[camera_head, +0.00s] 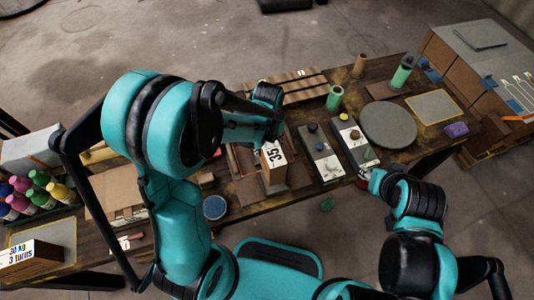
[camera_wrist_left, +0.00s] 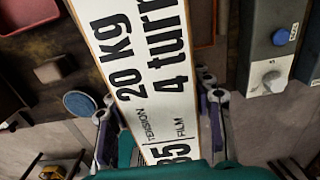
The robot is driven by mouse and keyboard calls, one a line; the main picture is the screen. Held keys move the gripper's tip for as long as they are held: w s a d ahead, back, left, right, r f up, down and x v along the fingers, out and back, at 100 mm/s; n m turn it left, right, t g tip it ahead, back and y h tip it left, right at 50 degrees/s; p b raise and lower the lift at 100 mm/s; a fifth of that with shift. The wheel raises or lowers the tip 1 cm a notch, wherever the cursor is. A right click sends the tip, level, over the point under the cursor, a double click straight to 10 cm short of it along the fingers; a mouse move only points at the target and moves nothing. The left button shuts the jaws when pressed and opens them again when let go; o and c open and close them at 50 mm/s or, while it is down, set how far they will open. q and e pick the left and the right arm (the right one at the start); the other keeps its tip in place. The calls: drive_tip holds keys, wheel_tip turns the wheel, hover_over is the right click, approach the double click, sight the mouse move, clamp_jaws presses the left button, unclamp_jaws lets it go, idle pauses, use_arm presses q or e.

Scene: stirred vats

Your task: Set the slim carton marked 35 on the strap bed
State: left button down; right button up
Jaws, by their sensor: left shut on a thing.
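The slim carton marked 35 (camera_head: 273,166) is brown with a white label on its upward face. My left gripper (camera_head: 272,136) is shut on it over the middle of the bench. In the left wrist view the carton (camera_wrist_left: 140,60) lies between the two fingers, its label reading 20 kg, 4 turns. Reddish-brown framing (camera_head: 243,160) shows beside and under the carton; whether this is the strap bed, and whether the carton touches it, I cannot tell. My right gripper (camera_head: 374,181) is at the bench's front edge near the grey control boxes; its fingers are too small to read.
Two grey control boxes (camera_head: 321,153) with knobs stand right of the carton. Beyond are a grey round plate (camera_head: 388,125), green cylinders (camera_head: 334,97) and a slatted wooden board (camera_head: 297,84). A blue round dish (camera_head: 214,207) lies at front left; coloured bottles (camera_head: 40,190) stand far left.

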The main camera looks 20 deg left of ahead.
use_arm(q)
drive_tip(key=shift+w+a+f, duration=0.25)
drive_tip(key=shift+w+f, duration=0.1)
drive_tip(key=shift+f+b, duration=0.9)
drive_tip(key=shift+f, duration=1)
drive_tip(key=shift+f, duration=0.1)
drive_tip(key=c, duration=0.6)
unclamp_jaws()
drive_tip(key=shift+c, duration=0.2)
